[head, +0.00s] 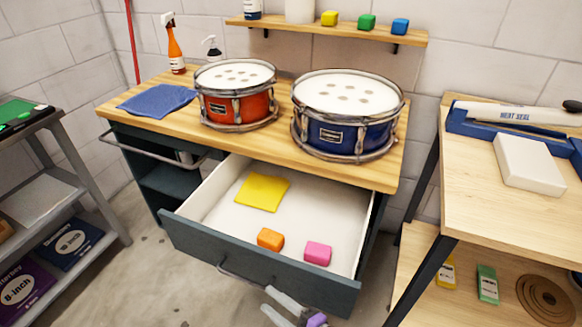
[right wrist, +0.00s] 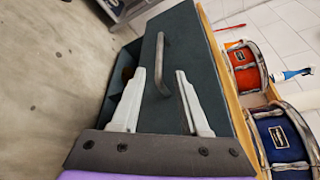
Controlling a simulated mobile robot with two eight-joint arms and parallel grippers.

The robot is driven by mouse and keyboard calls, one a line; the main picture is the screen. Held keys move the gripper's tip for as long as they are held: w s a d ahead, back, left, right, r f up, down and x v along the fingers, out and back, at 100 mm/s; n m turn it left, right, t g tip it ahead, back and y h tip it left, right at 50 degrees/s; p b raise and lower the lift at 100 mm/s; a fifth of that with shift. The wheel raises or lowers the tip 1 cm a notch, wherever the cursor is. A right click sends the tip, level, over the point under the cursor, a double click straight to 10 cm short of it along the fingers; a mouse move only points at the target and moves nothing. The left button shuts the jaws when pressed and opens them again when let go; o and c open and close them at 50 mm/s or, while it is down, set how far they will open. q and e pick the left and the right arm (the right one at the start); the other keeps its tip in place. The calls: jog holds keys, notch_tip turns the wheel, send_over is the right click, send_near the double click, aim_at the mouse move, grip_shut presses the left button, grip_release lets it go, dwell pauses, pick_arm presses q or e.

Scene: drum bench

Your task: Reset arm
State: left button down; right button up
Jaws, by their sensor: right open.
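My right gripper (head: 268,299) is at the bottom of the head view, just in front of the open drawer (head: 200,244), near its handle (head: 240,278). It is open and empty. In the right wrist view, the two fingers of my right gripper (right wrist: 170,72) stand apart, and the drawer handle (right wrist: 161,65) shows between them in the picture. I cannot tell whether the fingers touch the handle. The drawer holds a yellow sheet (head: 262,192), an orange block (head: 270,239) and a pink block (head: 318,253). My left gripper is not in view.
A red drum (head: 236,106) and a blue drum (head: 346,134) stand on the bench top (head: 180,118) beside a folded blue cloth (head: 157,100). A grey shelf rack (head: 90,200) is at left. A wooden table (head: 480,205) is at right, close to the drawer.

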jog(key=s+d+f+n+g+h, duration=0.1)
jog(key=s+d+n+g+h, duration=0.15)
jog(key=d+n+h, duration=0.4)
jog(key=s+d+f+n+g+h, duration=0.1)
jog(key=s+d+n+h, duration=0.2)
jog(key=d, duration=0.7)
jog(key=s+d+f+n+g+h, duration=0.1)
jog(key=s+d+n+h, duration=0.25)
jog(key=d, duration=0.45)
pick_arm(q)
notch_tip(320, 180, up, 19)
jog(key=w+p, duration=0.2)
jog(key=p, duration=1.5)
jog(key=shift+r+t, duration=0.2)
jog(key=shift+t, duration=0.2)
pick_arm(e)
notch_tip(320, 180, up, 18)
jog(key=w, duration=0.1)
jog(key=shift+w+r+n+y, duration=0.2)
jog(key=shift+w+n+y, duration=0.1)
jog(key=shift+n, duration=0.1)
